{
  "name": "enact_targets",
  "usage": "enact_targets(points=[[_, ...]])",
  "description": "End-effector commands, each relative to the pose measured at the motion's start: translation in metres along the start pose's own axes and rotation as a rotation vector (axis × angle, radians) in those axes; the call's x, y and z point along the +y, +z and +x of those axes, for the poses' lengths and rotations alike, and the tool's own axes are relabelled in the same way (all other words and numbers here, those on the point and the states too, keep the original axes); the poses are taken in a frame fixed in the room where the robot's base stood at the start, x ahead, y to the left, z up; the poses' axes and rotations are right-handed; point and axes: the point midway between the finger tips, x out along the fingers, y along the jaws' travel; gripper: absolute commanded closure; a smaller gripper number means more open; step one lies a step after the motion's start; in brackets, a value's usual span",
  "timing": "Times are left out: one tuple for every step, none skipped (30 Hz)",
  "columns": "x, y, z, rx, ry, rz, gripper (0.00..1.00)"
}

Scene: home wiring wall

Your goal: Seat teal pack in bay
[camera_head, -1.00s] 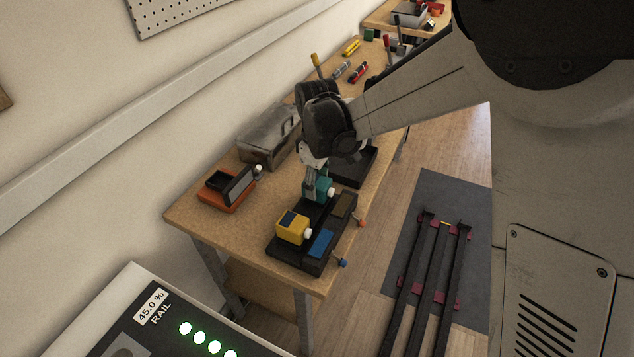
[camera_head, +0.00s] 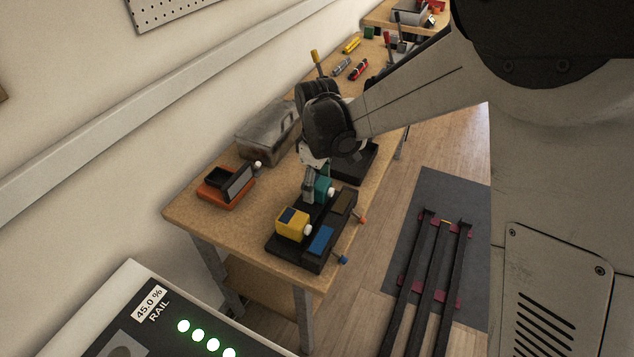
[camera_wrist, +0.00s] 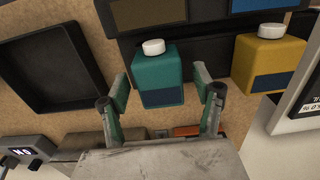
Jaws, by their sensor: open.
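The teal pack (camera_head: 326,186) with a white cap stands at the far end of the black dock (camera_head: 312,266), behind the yellow pack (camera_head: 291,224). In the wrist view the teal pack (camera_wrist: 160,80) shows its cap and a dark blue panel. My gripper (camera_head: 309,190) is open. In the wrist view its two fingers (camera_wrist: 160,88) are on either side of the teal pack, with gaps showing on both sides. The fingers partly hide the pack in the head view. I cannot tell how deep the pack sits in its bay.
The dock has a blue panel (camera_head: 321,240), a brown panel (camera_head: 341,203), a blue-tipped lever (camera_head: 342,260) and an orange-tipped lever (camera_head: 361,220). An orange-based device (camera_head: 228,184) and a metal box (camera_head: 265,134) stand to the left. A black tray (camera_head: 356,164) lies behind the dock.

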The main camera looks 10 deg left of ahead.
Motion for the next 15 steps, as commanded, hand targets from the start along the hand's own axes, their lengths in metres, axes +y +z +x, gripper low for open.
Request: enact_targets(points=[[0.0, 0.0, 0.0, 0.0, 0.0, 0.0, 0.37], [0.0, 0.0, -0.001, 0.0, 0.0, 0.0, 0.37], [0.0, 0.0, -0.003, 0.0, 0.0, 0.0, 0.37], [0.0, 0.0, -0.005, 0.0, 0.0, 0.0, 0.37], [0.0, 0.0, -0.007, 0.0, 0.0, 0.0, 0.37], [0.0, 0.0, -0.012, 0.0, 0.0, 0.0, 0.37], [0.0, 0.0, -0.016, 0.0, 0.0, 0.0, 0.37], [0.0, 0.0, -0.021, 0.0, 0.0, 0.0, 0.37], [-0.001, 0.0, -0.028, 0.0, 0.0, 0.0, 0.37], [0.0, 0.0, -0.034, 0.0, 0.0, 0.0, 0.37], [0.0, 0.0, -0.04, 0.0, 0.0, 0.0, 0.37], [0.0, 0.0, -0.048, 0.0, 0.0, 0.0, 0.37], [0.0, 0.0, -0.054, 0.0, 0.0, 0.0, 0.37], [0.0, 0.0, -0.06, 0.0, 0.0, 0.0, 0.37], [0.0, 0.0, -0.068, 0.0, 0.0, 0.0, 0.37]])
